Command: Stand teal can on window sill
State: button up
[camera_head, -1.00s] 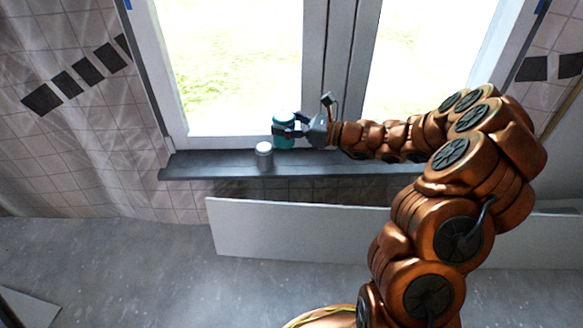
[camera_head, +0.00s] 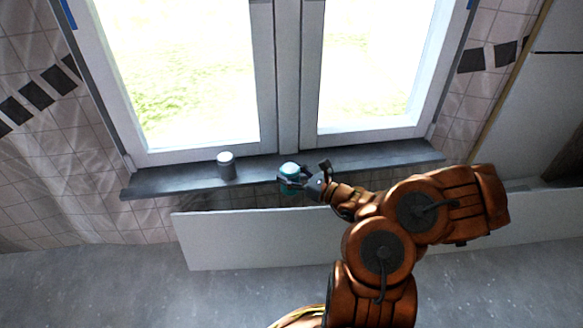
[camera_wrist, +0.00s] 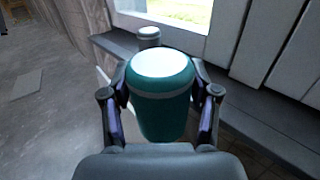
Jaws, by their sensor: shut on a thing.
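The teal can (camera_head: 291,180) is held upright in my gripper (camera_head: 297,183), close to the front edge of the dark window sill (camera_head: 390,157). In the wrist view the teal can (camera_wrist: 160,105), with a pale lid, fills the space between the two fingers of my gripper (camera_wrist: 160,110), one on each side. The sill (camera_wrist: 265,118) runs behind and to the right of the can there. The can seems to be in front of the sill's edge; I cannot tell its exact height against the sill top.
A grey can with a white lid (camera_head: 226,166) stands on the sill to the left, and also shows in the wrist view (camera_wrist: 149,38). A white panel (camera_head: 235,240) leans under the sill. The sill right of the gripper is clear. A window (camera_head: 190,75) rises behind.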

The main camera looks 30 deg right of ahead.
jog(key=shift+w+d+f, duration=0.25)
jog(key=shift+d+f, duration=0.1)
jog(key=shift+d, duration=0.15)
jog(key=w+d+f+b, duration=0.1)
jog(key=w+d+b, duration=0.1)
jog(key=w, duration=0.2)
jog(key=w+d+f+b, duration=0.2)
jog(key=w+d+b, duration=0.1)
jog(key=w, duration=0.1)
jog(key=w+d+f+b, duration=0.1)
jog(key=w+d+b, duration=0.1)
jog(key=w+d, duration=0.1)
jog(key=shift+w+f, duration=0.4)
jog(key=shift+w, duration=0.45)
jog(key=shift+r, duration=0.1)
jog(key=o, duration=1.3)
jog(key=shift+o, duration=0.2)
